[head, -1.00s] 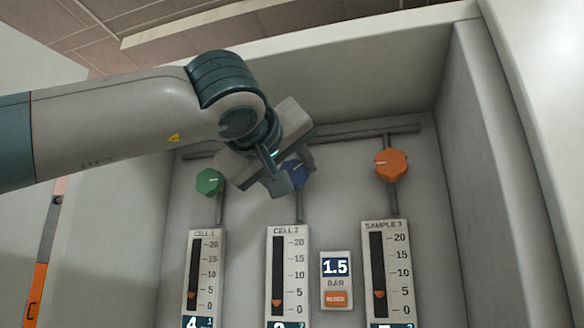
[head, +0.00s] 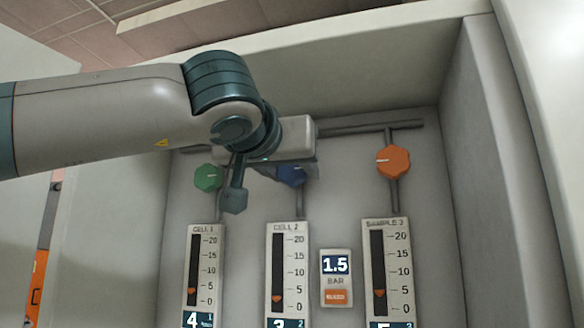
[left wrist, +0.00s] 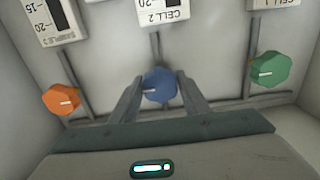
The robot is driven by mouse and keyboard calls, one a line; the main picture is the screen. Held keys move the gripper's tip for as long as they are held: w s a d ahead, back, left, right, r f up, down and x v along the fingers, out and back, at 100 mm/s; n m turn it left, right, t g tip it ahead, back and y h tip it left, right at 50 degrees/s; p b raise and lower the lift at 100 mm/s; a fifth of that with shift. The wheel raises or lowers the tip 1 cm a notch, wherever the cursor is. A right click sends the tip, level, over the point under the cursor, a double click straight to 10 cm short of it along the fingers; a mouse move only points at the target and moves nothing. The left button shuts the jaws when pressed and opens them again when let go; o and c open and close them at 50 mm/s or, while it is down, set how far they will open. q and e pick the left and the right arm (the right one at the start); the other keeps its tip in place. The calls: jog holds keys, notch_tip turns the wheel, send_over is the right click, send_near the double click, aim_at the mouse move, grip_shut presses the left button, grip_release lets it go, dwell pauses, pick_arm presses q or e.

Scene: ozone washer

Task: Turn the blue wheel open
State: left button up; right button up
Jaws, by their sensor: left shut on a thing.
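The blue wheel (head: 291,176) is on the back panel above the CELL 2 gauge, partly covered by my left gripper (head: 287,168) in the head view. In the left wrist view the blue wheel (left wrist: 159,85) sits between the two fingers of my left gripper (left wrist: 160,92), one on each side. The gripper is shut on the wheel. A short white mark shows on the wheel's face, pointing left in that view. My right gripper is not in view.
A green wheel (head: 208,178) is close on the left and an orange wheel (head: 393,161) farther right. Below are upright gauges, including CELL 2 (head: 300,265), and a 1.5 BAR display (head: 336,264). Side walls and a top edge enclose the panel.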

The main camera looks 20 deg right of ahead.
pick_arm(q)
jog(key=shift+f, duration=0.15)
jog(key=o, duration=1)
jog(key=shift+s+a, duration=0.1)
jog(key=shift+s+a+b, duration=0.15)
jog(key=shift+s+b, duration=0.05)
jog(key=shift+b, duration=0.1)
jog(key=b+v, duration=0.7)
jog(key=v, duration=0.9)
jog(key=shift+s+a, duration=0.2)
jog(key=shift+s, duration=0.05)
